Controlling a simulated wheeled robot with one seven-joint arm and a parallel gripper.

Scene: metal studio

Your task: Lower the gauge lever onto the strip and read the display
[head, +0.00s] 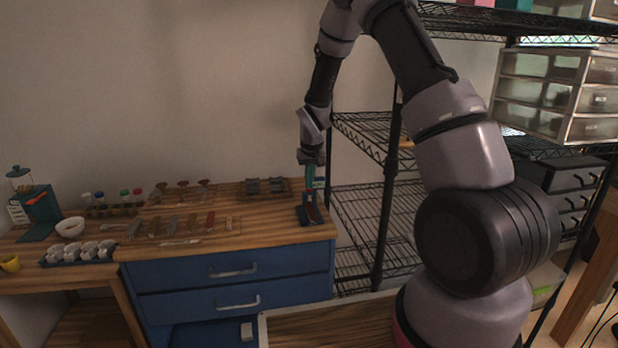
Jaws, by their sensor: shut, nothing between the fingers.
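The gauge (304,214) is a small dark blue stand near the right end of the wooden bench top. Its teal lever (310,177) stands up from it. A reddish-brown piece, perhaps the strip (313,207), shows at the gauge; I cannot tell exactly how it lies. My gripper (311,163) points down right at the top of the lever, shut and holding nothing. I cannot tell whether it touches the lever. The display is too small to read.
Several metal strips (190,224) lie on the bench left of the gauge. Dark blocks (265,187) stand behind. A rack of bottles (112,208), a white bowl (70,227) and a tray of cups (78,253) are farther left. Wire shelving (360,215) stands close on the right.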

